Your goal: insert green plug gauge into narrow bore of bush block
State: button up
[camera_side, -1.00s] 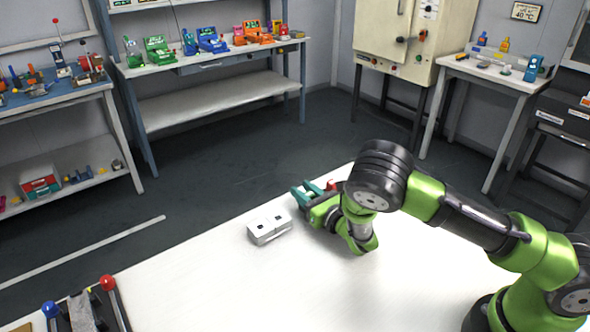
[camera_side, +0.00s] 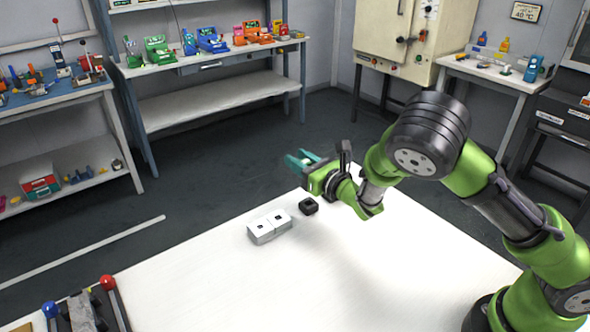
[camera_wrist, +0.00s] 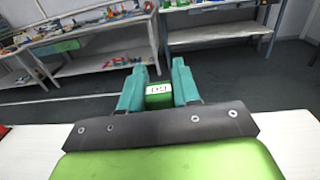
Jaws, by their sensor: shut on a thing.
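The white bush block (camera_side: 268,231) lies on the white table in the side view, with two small dark openings in its top. I cannot tell from here which bore is narrower. My gripper (camera_side: 301,160) is raised above the table's far edge, beyond the block and to its right in the picture. In the wrist view its teal fingers (camera_wrist: 159,88) are shut on the green plug gauge (camera_wrist: 158,102), which shows as a green block with a white, dark-marked end. In the side view I cannot make out the gauge between the fingers.
A small black block (camera_side: 309,206) with a recess stands on the table (camera_side: 235,275), just right of the bush block. A fixture with red and blue knobs (camera_side: 85,305) is at the lower left. The table's front middle is clear. Shelves and benches stand well behind.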

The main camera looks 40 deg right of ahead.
jog(key=s+a+n+g+y, duration=0.1)
jog(key=a+n+g+y, duration=0.4)
jog(key=a+n+y, duration=0.3)
jog(key=a+y, duration=0.3)
jog(key=a, duration=0.3)
jog(key=shift+s+a+y, duration=0.2)
jog(key=shift+a+y, duration=0.1)
jog(key=shift+a, duration=0.1)
jog(key=shift+f, duration=0.2)
jog(key=shift+f, duration=2.8)
jog(key=shift+f, duration=0.55)
jog(key=shift+r, duration=0.4)
dwell(0.6)
jog(key=shift+f, duration=0.35)
dwell(0.5)
jog(key=o, duration=1.1)
